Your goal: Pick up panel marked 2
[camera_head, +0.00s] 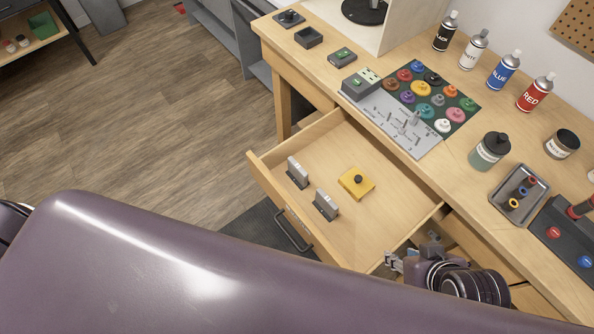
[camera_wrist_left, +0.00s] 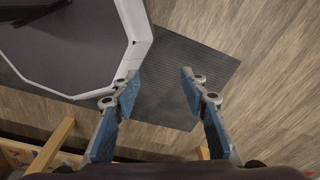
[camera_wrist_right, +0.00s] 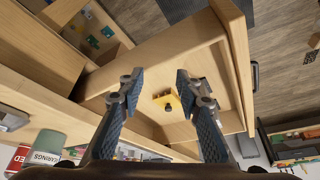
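Two small grey upright panels stand in the open wooden drawer (camera_head: 318,144) in the head view, one farther back (camera_head: 297,172) and one nearer (camera_head: 326,206). Their markings are too small to read, so I cannot tell which is marked 2. A yellow block with a black knob (camera_head: 356,182) lies to their right in the drawer and also shows in the right wrist view (camera_wrist_right: 172,98). My right gripper (camera_head: 408,259) is at the drawer's near right corner, open and empty (camera_wrist_right: 159,78). My left gripper (camera_wrist_left: 160,77) is open and empty above the floor, hidden in the head view.
The workbench holds a grey board with colored knobs (camera_head: 405,128), spray cans including a red one (camera_head: 535,94), a grey-green jar (camera_head: 489,151) and a small tray (camera_head: 519,192). The drawer front has a dark handle (camera_head: 291,232). My purple arm covers the lower left.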

